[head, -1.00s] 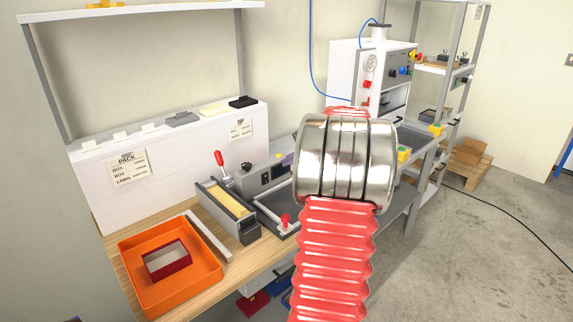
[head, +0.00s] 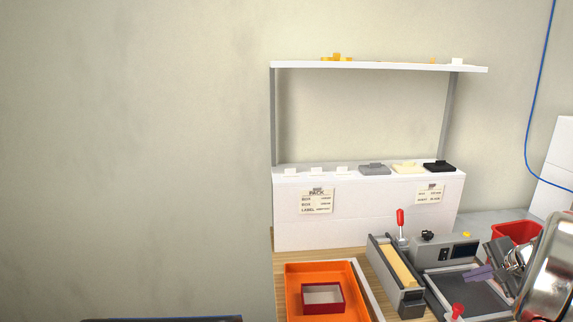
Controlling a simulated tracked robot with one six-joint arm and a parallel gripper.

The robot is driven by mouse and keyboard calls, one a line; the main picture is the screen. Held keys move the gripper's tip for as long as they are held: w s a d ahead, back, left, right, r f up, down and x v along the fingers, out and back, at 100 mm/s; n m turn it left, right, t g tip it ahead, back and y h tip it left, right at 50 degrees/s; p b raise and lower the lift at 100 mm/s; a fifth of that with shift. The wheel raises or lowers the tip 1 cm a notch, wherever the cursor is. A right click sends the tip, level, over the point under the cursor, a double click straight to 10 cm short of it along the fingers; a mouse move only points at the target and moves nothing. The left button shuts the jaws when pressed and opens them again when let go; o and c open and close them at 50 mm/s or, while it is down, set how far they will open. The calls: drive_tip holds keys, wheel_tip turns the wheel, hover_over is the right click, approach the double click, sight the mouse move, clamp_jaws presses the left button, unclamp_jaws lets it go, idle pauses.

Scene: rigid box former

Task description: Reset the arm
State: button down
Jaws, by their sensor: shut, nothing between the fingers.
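My arm shows at the right edge of the head view as a shiny metal joint. The fingers look shut and hold nothing. Part of the arm is cut off by the picture's edge.
An orange tray (head: 353,281) holds a red-and-white box (head: 323,297) on the wooden bench. Beside it is a yellow-topped grey fixture (head: 398,270) near a red-handled lever (head: 400,220). A red bin (head: 517,232) stands behind my gripper. The left is bare wall.

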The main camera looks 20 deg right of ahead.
drive_tip(key=s+a+r+n, duration=0.2)
drive_tip(key=a+n, duration=0.4)
drive_tip(key=a, duration=1.1)
drive_tip(key=s+a+r+n+g, duration=0.1)
drive_tip(key=s+a+n, duration=0.4)
drive_tip(key=a, duration=1.2)
drive_tip(key=s+a+r+n+g, duration=0.1)
drive_tip(key=s+a+r+n, duration=0.2)
drive_tip(key=a, duration=1.4)
drive_tip(key=n, duration=0.4)
drive_tip(key=shift+s+a+r+n+y, duration=0.2)
drive_tip(key=shift+s+r+n+y, duration=0.1)
drive_tip(key=shift+n+y, duration=0.1)
